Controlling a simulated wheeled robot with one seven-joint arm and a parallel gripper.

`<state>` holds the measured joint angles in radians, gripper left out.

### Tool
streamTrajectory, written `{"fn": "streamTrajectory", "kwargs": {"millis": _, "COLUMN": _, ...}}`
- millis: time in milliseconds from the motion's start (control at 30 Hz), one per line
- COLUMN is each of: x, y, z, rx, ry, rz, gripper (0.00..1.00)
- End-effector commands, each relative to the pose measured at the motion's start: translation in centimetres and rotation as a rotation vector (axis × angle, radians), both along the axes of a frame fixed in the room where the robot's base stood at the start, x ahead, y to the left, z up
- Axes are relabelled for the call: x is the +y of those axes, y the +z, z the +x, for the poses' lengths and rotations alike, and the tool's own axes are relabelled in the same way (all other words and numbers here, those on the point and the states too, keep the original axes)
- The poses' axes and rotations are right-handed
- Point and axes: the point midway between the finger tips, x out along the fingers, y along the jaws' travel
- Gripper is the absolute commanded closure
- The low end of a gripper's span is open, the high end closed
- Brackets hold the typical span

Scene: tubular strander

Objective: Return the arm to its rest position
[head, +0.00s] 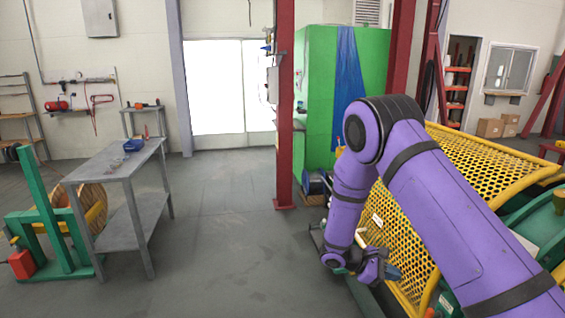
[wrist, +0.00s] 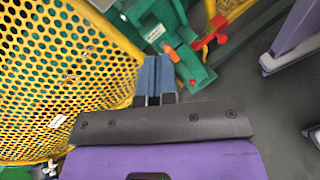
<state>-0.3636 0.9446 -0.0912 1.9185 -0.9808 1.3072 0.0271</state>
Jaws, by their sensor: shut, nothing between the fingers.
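My purple arm (head: 430,190) reaches forward across the right half of the head view and bends down at the elbow. My gripper (head: 393,272) hangs low beside the yellow perforated guard (head: 478,150). In the wrist view my gripper (wrist: 155,68) shows as two blue-grey fingers pressed together with nothing between them. The guard (wrist: 60,75) fills the left of the wrist view, close to the fingers. I cannot tell whether the fingers touch it.
A green bracket (wrist: 175,45) with a red handle (wrist: 210,38) lies beyond the fingers. A red column (head: 284,110) and green cabinet (head: 320,95) stand ahead. A grey table (head: 112,165) stands left. The floor (head: 215,215) between table and column is clear.

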Motion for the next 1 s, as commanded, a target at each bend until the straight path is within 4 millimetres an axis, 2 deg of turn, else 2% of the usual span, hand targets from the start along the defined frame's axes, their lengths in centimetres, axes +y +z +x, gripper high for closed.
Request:
{"fn": "streamTrajectory", "kwargs": {"millis": 33, "x": -0.1, "y": 1.9, "z": -0.1, "rx": -0.032, "ry": -0.029, "rz": 0.029, "gripper": 1.0}}
{"fn": "streamTrajectory", "kwargs": {"millis": 100, "x": -0.3, "y": 4.1, "z": -0.5, "rx": -0.069, "ry": -0.069, "rz": 0.07, "gripper": 1.0}}
{"fn": "streamTrajectory", "kwargs": {"millis": 400, "x": -1.0, "y": 12.6, "z": -3.1, "rx": -0.231, "ry": -0.225, "rz": 0.243, "gripper": 1.0}}
{"fn": "streamTrajectory", "kwargs": {"millis": 700, "x": -1.5, "y": 20.1, "z": -7.1, "rx": -0.403, "ry": -0.364, "rz": 0.419, "gripper": 1.0}}
{"fn": "streamTrajectory", "kwargs": {"millis": 1000, "x": -1.8, "y": 26.3, "z": -11.9, "rx": -0.582, "ry": -0.482, "rz": 0.597, "gripper": 1.0}}
